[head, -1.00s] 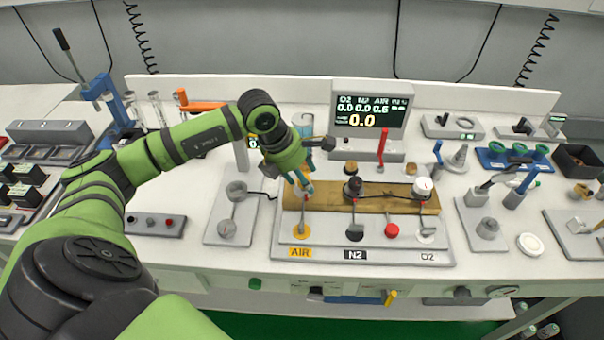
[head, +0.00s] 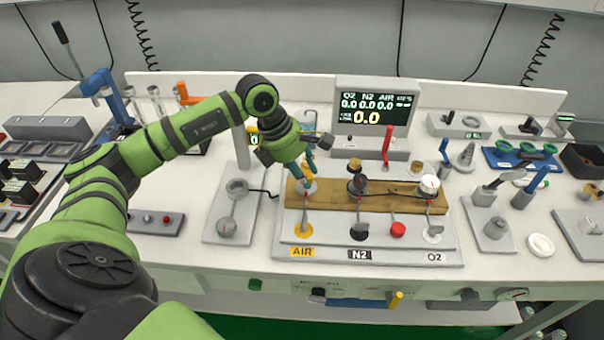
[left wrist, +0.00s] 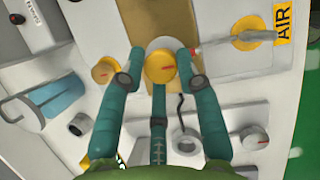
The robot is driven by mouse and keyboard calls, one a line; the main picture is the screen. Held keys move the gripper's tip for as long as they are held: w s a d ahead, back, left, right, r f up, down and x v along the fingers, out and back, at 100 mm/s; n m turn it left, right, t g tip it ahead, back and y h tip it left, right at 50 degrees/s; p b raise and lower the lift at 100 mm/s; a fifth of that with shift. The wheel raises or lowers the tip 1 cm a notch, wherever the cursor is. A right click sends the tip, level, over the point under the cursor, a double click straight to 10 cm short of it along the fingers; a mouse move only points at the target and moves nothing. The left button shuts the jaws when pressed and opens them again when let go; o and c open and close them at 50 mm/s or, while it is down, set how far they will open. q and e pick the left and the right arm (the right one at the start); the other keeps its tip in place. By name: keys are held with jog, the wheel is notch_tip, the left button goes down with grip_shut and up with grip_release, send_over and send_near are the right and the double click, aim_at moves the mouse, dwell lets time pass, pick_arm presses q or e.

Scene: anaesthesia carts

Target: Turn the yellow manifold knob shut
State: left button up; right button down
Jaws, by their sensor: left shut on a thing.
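The display (head: 374,105) reads 0.0 under O2, N2 and AIR. My right gripper is out of view.
A dark knob (head: 358,186) and a white knob (head: 429,185) stand farther right on the board. A red lever (head: 387,146) rises behind the board. A grey flowmeter-like plate (head: 232,212) lies to the left.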

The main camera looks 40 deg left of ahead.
pick_arm(q)
jog(key=shift+d+r, duration=0.15)
jog(key=shift+d, duration=0.1)
jog(key=o, duration=1.1)
jog(key=shift+w+d, duration=0.1)
jog(key=shift+d, duration=0.05)
jog(key=shift+a+r, duration=0.1)
jog(key=shift+a, duration=0.1)
jog(key=v, duration=1.1)
jog(key=shift+s+r, duration=0.25)
jog(key=shift+r, duration=0.1)
